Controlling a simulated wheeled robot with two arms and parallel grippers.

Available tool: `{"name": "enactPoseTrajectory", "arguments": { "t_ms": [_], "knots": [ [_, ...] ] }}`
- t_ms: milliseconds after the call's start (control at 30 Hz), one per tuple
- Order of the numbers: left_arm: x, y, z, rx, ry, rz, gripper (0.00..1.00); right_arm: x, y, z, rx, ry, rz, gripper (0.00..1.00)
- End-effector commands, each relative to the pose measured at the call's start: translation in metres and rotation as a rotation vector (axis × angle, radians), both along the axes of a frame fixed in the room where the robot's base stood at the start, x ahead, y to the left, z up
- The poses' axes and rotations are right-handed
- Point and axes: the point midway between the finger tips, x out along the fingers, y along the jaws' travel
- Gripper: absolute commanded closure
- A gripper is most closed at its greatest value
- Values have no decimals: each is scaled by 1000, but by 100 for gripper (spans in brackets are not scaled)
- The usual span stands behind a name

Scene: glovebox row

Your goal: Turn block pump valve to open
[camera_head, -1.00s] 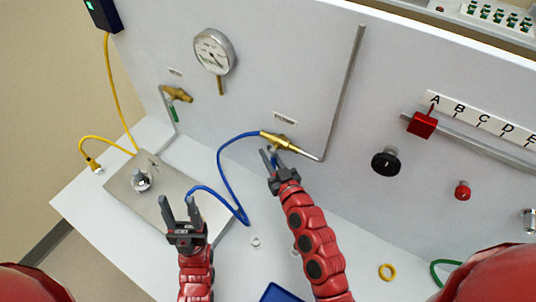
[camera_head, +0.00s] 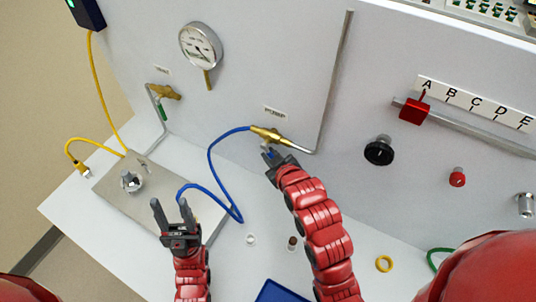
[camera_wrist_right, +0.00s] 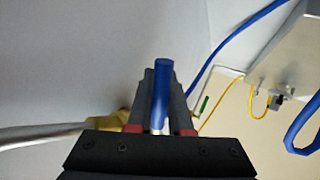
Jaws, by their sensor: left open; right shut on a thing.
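The brass pump valve (camera_head: 268,135) sits on the upright panel under a label that reads PUMP (camera_head: 275,112). A blue hose joins its left end and a grey metal pipe its right end. My right gripper (camera_head: 272,157) is at the valve, shut on its blue handle (camera_wrist_right: 161,85). In the right wrist view the handle stands between the two fingers, with brass body (camera_wrist_right: 108,121) partly hidden behind the gripper. My left gripper (camera_head: 172,211) is open and empty, in front of the metal plate, away from the panel.
A pressure gauge (camera_head: 201,43) and a second brass valve with a green handle (camera_head: 166,92) are further left on the panel. The blue hose (camera_head: 209,163) loops down to the metal plate (camera_head: 108,186). A black knob (camera_head: 379,150) is right of the pipe.

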Motion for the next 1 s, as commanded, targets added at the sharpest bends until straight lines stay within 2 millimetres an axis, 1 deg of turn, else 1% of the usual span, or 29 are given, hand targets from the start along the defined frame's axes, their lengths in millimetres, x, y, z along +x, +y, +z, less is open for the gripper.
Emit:
{"name": "enactPoseTrajectory", "arguments": {
  "t_ms": [467, 500, 567, 867, 1000],
  "knots": [
    [0, 0, -1, 0, 0, 0, 50, -1, -1, -1, -15, 13, 1, 100],
    [0, 0, -1, 0, 0, 0, 50, -1, -1, -1, -15, 13, 1, 78],
    [0, 0, -1, 0, 0, 0, 50, -1, -1, -1, -15, 13, 1, 69],
    [0, 0, -1, 0, 0, 0, 50, -1, 0, 0, -14, 11, 2, 69],
    [0, 0, 1, 0, 0, 0, 50, 1, 0, 4, -14, 9, 1, 69]
  ]
}}
